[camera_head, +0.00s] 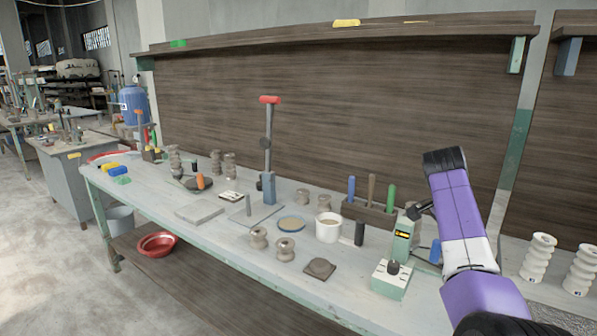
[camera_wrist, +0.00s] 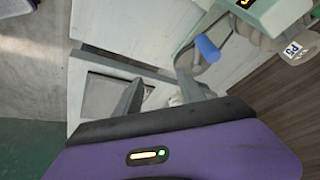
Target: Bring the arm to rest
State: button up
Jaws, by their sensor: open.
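My arm is raised at the right of the head view, its purple and white links over the right part of the workbench (camera_head: 190,233). My gripper is not clearly visible there; a dark part shows beside the upper link. In the wrist view my gripper (camera_wrist: 160,72) has its two grey fingers spread apart with nothing held between them. Pale bench boards lie beyond the fingers. A blue-ended part (camera_wrist: 207,48) and a pale green device (camera_wrist: 268,14) show close to the right finger; I cannot tell whether anything touches.
A green device (camera_head: 402,243) and a low box with a black knob (camera_head: 390,280) stand left of my arm. A tool block (camera_head: 368,217), a white cup (camera_head: 328,231) and several clay pieces crowd the bench. White ribbed insulators (camera_head: 538,256) stand at right. A wooden backboard (camera_head: 330,100) rises behind.

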jog(key=w+r+n+t, duration=0.1)
jog(key=w+n+t, duration=0.4)
jog(key=w+t, duration=0.25)
jog(key=s+a+f+n+t, duration=0.2)
jog(key=s+f, duration=0.2)
jog(key=s, duration=0.2)
jog(key=s+a+f+n+t, duration=0.3)
jog(key=s+f, duration=0.1)
jog(key=s, duration=0.2)
jog(key=s+a+f+n+t+y, duration=0.1)
jog(key=s+a+f+n+t, duration=0.1)
jog(key=s, duration=0.3)
jog(key=shift+s+a+f+n, duration=0.15)
jog(key=shift+s+f+n, duration=0.05)
jog(key=shift+f+n, duration=0.2)
jog(key=shift+s+a+f+n, duration=0.2)
jog(key=shift+f+n, duration=0.1)
jog(key=shift+f, duration=0.2)
jog(key=s+a+n+y, duration=0.1)
jog(key=s+a, duration=0.2)
jog(key=s, duration=1.2)
jog(key=s+a+n+g+y, duration=0.1)
jog(key=s+a, duration=0.2)
jog(key=s, duration=1.3)
jog(key=s+a+n+y, duration=0.1)
jog(key=s+a, duration=0.3)
jog(key=s, duration=1.1)
jog(key=shift+s+f+y, duration=0.2)
jog(key=shift+y, duration=0.2)
